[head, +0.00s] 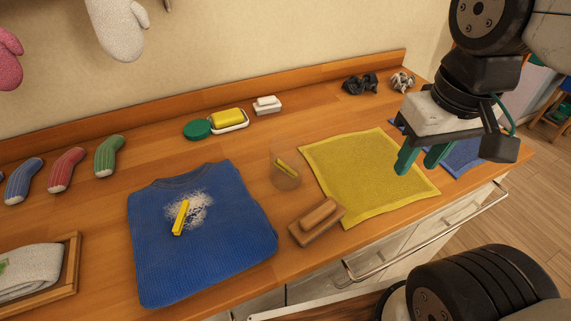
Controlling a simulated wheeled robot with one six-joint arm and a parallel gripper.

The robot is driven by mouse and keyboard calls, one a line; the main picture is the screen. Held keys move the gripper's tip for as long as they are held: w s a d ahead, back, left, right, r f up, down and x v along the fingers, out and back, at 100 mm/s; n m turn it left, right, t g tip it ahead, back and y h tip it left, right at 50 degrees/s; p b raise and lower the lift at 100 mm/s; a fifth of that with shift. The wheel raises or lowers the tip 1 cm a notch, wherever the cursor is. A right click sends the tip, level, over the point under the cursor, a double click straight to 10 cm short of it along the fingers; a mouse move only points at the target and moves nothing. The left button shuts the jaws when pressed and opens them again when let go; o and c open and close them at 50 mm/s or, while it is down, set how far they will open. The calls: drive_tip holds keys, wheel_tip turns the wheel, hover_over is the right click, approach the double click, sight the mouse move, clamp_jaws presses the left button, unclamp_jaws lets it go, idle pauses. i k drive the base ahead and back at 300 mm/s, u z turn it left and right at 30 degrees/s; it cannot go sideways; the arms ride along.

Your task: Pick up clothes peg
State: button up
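A yellow clothes peg (181,217) lies on the folded blue sweater (215,255), at the edge of a white powdery patch. A second yellow peg-like piece (285,166) shows at a round, see-through brownish container (286,182) in the middle of the counter. My gripper (415,168) is at the right, pointing down over the yellow cloth's right side. Its two teal fingers are apart with nothing visible between them. It is well to the right of both yellow pieces.
A brown wooden brush or block (317,220) sits at the counter's front edge. A yellow cloth (355,170) lies flat to its right. Behind are a yellow bar in a white dish (228,118), a green round item (197,129) and a white block (267,104). Several striped socks (66,169) lie left.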

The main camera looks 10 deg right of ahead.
sight(177, 227)
drive_tip(key=u, duration=0.05)
drive_tip(key=k, duration=0.5)
drive_tip(key=z, duration=3.05)
drive_tip(key=k, duration=1.45)
drive_tip(key=u, duration=2.25)
